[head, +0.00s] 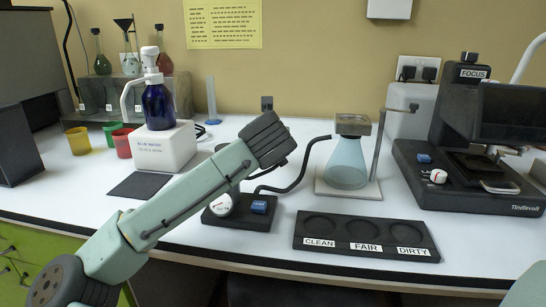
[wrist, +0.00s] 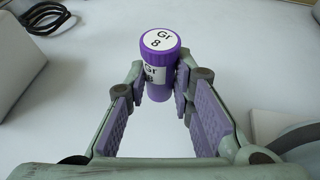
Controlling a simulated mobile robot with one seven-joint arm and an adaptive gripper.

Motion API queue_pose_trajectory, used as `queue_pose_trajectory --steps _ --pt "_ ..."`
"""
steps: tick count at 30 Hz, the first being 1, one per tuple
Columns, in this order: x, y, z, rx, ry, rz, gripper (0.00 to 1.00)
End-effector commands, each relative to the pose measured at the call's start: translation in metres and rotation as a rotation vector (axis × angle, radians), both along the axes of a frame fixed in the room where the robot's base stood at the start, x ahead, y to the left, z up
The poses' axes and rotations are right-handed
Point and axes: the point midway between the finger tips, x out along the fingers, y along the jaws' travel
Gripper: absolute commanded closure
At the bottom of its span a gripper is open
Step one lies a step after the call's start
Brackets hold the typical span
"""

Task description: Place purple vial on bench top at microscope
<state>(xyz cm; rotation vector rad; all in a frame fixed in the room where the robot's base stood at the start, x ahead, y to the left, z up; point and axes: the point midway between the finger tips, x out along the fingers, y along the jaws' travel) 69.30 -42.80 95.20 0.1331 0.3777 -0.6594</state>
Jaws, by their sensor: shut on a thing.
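The purple vial (wrist: 158,62) is upright in the wrist view, with a white cap label and side label reading "Gr 8". My gripper (wrist: 160,82) is shut on it, the vial between the ends of the two padded fingers. White bench surface lies below; I cannot tell whether the vial's base touches it. The vial and fingers are hidden in the head view, where only my arm shows. The black microscope (head: 455,125), marked "FOCUS" and "Tindlevolt", stands at the right of the bench top (head: 285,225).
A white block with a blue bottle (head: 158,103) stands left of my arm. A coiled cable (wrist: 48,18) is behind.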

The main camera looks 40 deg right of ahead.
Motion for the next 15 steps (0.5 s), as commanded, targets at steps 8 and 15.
queue_pose_trajectory --steps 8,15 --pt "0.0 0.0 -0.029 -0.001 0.001 0.0 0.97" --pt "0.0 0.0 -0.041 -0.002 -0.002 0.0 0.97"
